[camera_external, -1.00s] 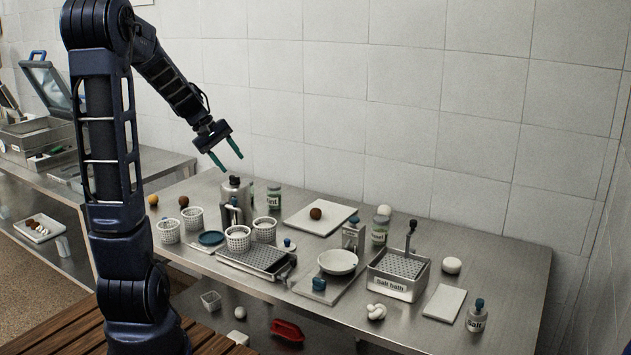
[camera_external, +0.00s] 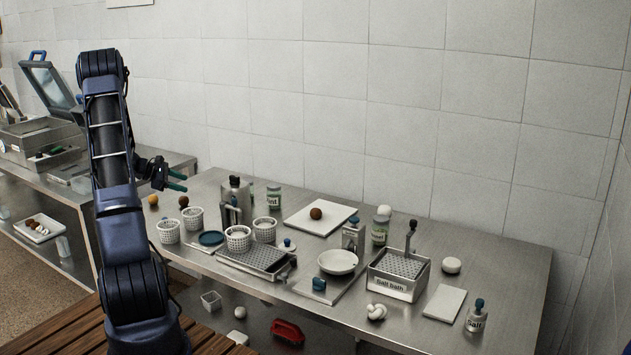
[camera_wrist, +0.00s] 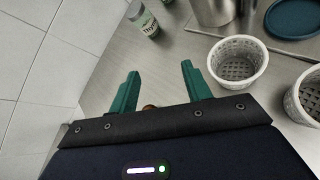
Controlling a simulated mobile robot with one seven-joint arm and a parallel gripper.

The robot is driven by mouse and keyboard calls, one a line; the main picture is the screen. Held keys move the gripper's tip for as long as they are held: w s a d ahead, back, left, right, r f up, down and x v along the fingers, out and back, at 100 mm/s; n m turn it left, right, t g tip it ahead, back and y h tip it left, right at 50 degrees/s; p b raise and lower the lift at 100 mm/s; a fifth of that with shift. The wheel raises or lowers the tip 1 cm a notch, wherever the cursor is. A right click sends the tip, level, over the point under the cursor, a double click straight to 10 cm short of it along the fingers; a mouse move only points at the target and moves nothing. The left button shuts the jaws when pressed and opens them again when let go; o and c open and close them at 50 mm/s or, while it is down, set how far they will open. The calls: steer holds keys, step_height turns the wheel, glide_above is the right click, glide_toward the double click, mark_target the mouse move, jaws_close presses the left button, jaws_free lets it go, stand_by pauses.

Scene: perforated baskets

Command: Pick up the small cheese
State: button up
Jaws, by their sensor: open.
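Several small round pieces could be the small cheese; I cannot tell which one is meant. A yellow ball (camera_external: 153,200) and a brown ball (camera_external: 183,202) lie at the table's left end. Another brown ball (camera_external: 316,213) sits on a white board, and a white ball (camera_external: 452,265) lies at the right. My gripper (camera_external: 184,183) is open and empty above the left end, near the yellow and brown balls. In the wrist view my fingers (camera_wrist: 160,72) are apart, with a brownish piece (camera_wrist: 150,107) partly hidden by the gripper body between them.
White perforated baskets (camera_external: 168,231) stand close by; one basket (camera_wrist: 237,63) is right of my fingers. A herb jar (camera_wrist: 143,19) and a metal canister (camera_wrist: 211,8) stand ahead. The tiled wall (camera_wrist: 40,60) is on the left. A salt bath (camera_external: 397,288) stands farther right.

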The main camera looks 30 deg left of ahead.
mark_target(181, 199)
steer(key=s+a+f+n, duration=0.1)
steer(key=a+f, duration=0.1)
steer(key=a, duration=0.1)
steer(key=s+a+f+n+t+y, duration=0.1)
steer(key=a+f+n, duration=0.1)
steer(key=a+f, duration=0.1)
steer(key=s+a+f+n+t, duration=0.1)
steer(key=a+f, duration=0.2)
steer(key=a, duration=0.2)
steer(key=shift+s+a+f+n+y, duration=0.2)
steer(key=shift+n+y, duration=0.1)
steer(key=shift+y, duration=0.1)
steer(key=x, duration=0.5)
steer(key=shift+w+d, duration=0.1)
steer(key=shift+w, duration=0.15)
steer(key=shift+r+x, duration=0.2)
steer(key=shift+x, duration=1.1)
steer(key=shift+r+x, duration=0.2)
steer(key=shift+x, duration=1.1)
steer(key=shift+w, duration=0.2)
steer(key=c, duration=0.8)
steer(key=shift+o, duration=0.2)
steer(key=shift+r, duration=0.15)
